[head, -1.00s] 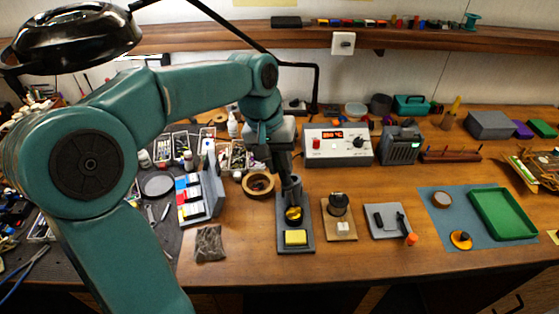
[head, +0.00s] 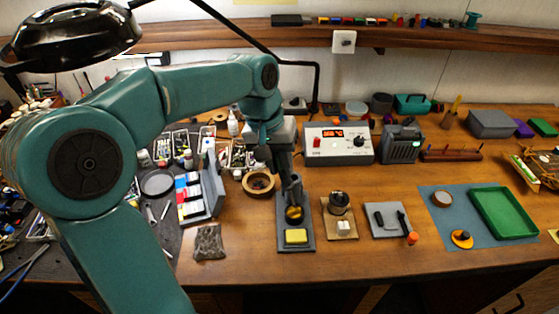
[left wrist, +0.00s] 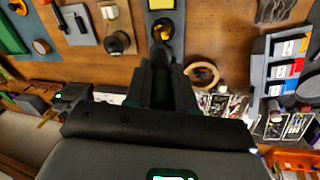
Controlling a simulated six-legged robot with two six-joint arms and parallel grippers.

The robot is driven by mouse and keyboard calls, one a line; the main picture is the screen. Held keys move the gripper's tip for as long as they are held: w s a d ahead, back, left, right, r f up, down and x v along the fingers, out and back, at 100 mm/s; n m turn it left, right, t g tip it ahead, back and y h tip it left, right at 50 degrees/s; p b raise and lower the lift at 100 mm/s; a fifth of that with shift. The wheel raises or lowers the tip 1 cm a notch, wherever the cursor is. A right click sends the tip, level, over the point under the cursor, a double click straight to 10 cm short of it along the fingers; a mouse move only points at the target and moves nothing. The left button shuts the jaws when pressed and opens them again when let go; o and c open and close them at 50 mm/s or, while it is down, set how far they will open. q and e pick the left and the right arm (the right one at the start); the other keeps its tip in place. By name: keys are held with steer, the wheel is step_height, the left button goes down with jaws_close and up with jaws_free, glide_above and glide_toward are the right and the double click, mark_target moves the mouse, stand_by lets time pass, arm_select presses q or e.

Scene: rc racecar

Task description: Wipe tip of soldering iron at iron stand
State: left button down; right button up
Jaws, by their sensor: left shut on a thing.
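The iron stand (head: 283,241) is a grey base with a yellow sponge (head: 296,236) at its front and a cup of brass wool (head: 293,213) behind that. My left gripper (head: 286,172) is above the rear of the stand, shut on the dark soldering iron (head: 294,188). In the left wrist view the iron's dark handle (left wrist: 161,64) runs from between the fingers toward the brass wool (left wrist: 163,28). The iron's tip is hidden, so I cannot tell whether it touches the wool. My right gripper is not in view.
A soldering station (head: 338,145) stands behind the stand to the right. A tape ring (head: 258,184) lies left of the stand, and a wooden block with a spool (head: 339,203) is to its right. Clear wood lies along the front right edge.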

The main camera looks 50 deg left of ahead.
arm_select(q)
steer(key=shift+f+b, duration=0.5)
steer(key=shift+f, duration=0.2)
stand_by(2.3)
stand_by(0.8)
steer(key=p+v, duration=0.3)
steer(key=v, duration=0.1)
steer(key=w+d+p+v, duration=0.1)
steer(key=p+v, duration=0.1)
steer(key=shift+a+r+p, duration=0.1)
steer(key=shift+r+p, duration=0.1)
steer(key=shift+p, duration=0.1)
steer(key=shift+f, duration=0.15)
